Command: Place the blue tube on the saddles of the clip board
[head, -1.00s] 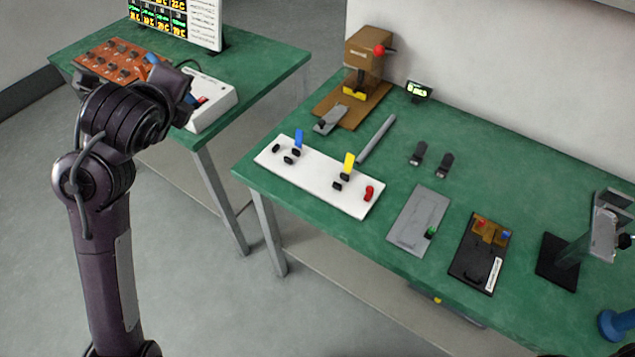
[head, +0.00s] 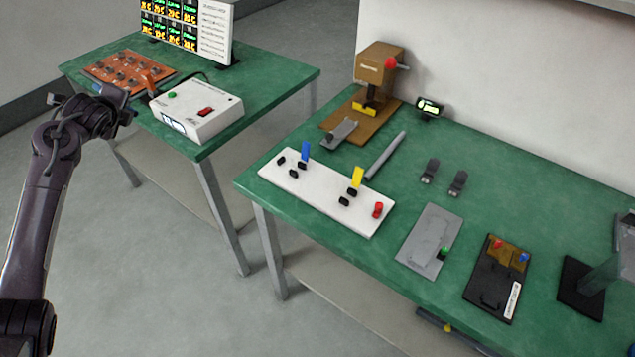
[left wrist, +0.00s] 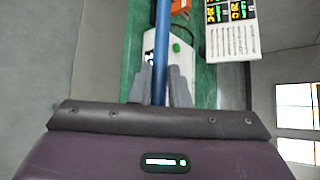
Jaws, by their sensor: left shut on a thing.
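The blue tube (left wrist: 162,45) is held between the fingers of my left gripper (left wrist: 160,85) in the left wrist view and runs up out of the top of that picture. In the head view my left gripper (head: 122,98) is at the far left, beside the left table, and I cannot make out the tube there. The clip board (head: 330,203) is the white board at the front left of the right table. It bears black saddles (head: 294,173), a blue clip (head: 306,151), a yellow clip (head: 356,178) and a red part (head: 378,209). My right gripper is not in view.
A white box (head: 197,119) with buttons, an orange board (head: 112,69) and a display (head: 190,25) stand on the left table. A grey rod (head: 386,155) lies behind the clip board. A grey plate (head: 421,250) and black board (head: 492,285) lie right. A gap separates the tables.

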